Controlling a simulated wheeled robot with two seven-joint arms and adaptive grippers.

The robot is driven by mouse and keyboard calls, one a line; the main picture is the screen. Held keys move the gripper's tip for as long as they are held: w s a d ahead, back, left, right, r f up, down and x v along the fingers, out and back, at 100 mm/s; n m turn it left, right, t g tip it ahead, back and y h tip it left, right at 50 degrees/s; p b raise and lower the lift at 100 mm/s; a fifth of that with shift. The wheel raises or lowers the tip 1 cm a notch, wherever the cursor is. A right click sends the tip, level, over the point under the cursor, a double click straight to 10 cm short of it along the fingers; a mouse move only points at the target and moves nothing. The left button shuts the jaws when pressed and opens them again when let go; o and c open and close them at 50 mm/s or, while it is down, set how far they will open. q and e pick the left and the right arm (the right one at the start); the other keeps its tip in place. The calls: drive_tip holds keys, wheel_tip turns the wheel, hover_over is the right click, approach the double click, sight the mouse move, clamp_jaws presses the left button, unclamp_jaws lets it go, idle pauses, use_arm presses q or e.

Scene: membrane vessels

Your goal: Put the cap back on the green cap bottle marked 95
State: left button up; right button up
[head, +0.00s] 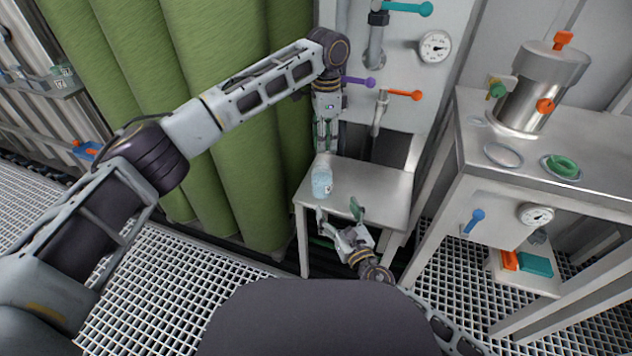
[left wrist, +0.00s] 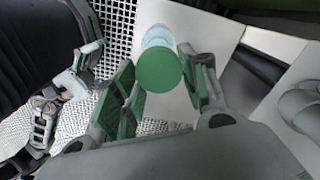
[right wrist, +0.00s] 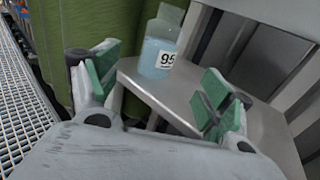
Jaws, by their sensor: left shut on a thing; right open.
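The bottle (head: 321,184) stands upright on a small metal table, pale and translucent with light blue contents. Its label reads 95 in the right wrist view (right wrist: 158,56). My left gripper (head: 327,146) points down just above the bottle. It is shut on the green cap (left wrist: 158,71), which shows as a round disc between its fingers in the left wrist view. The cap is hard to make out in the head view. The bottle is partly hidden behind the cap in the left wrist view. My right gripper (head: 338,213) is open and empty, in front of the bottle with its fingers spread.
The small table (head: 380,187) has free room right of the bottle. Green membrane vessels (head: 235,130) stand close on the left. Behind are pipes with a purple lever (head: 358,81) and an orange lever (head: 404,95). A taller bench (head: 480,125) with a metal vessel is at right.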

sight(326, 188)
use_arm(q)
drive_tip(key=shift+s+r, duration=0.1)
use_arm(e)
drive_tip(key=shift+s+r, duration=0.1)
drive_tip(key=shift+x, duration=6.05)
drive_tip(key=c, duration=1.6)
use_arm(q)
drive_tip(key=shift+f, duration=2.5)
drive_tip(key=shift+f, duration=0.9)
drive_tip(key=shift+f, duration=0.55)
